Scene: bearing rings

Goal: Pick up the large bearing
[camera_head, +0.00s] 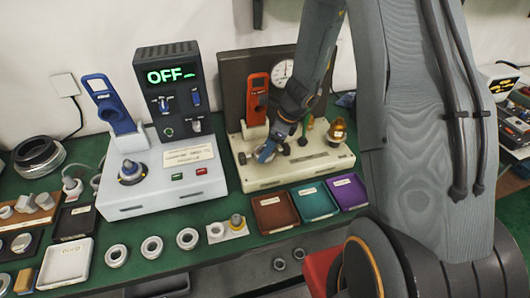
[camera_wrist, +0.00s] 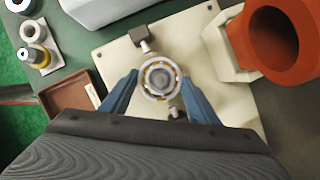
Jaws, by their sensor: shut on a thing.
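The bearing (camera_wrist: 160,79) is a metal ring with its balls showing, in the middle of the wrist view. My gripper (camera_wrist: 160,82) has its two blue fingers on either side of it and is shut on it. They are over the cream base plate (camera_wrist: 115,55) of the fixture. In the head view my gripper (camera_head: 268,152) is low over the front left of the same cream fixture (camera_head: 300,172), and the bearing is mostly hidden by the fingers. I cannot tell whether the bearing still touches the fixture.
An orange-red press part (camera_head: 257,95) and a dial gauge (camera_head: 282,71) stand behind my gripper. A white tester (camera_head: 165,185) with an OFF display stands left. Brown (camera_head: 275,212), teal (camera_head: 315,201) and purple (camera_head: 347,192) trays lie in front. Several loose rings (camera_head: 152,247) lie front left.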

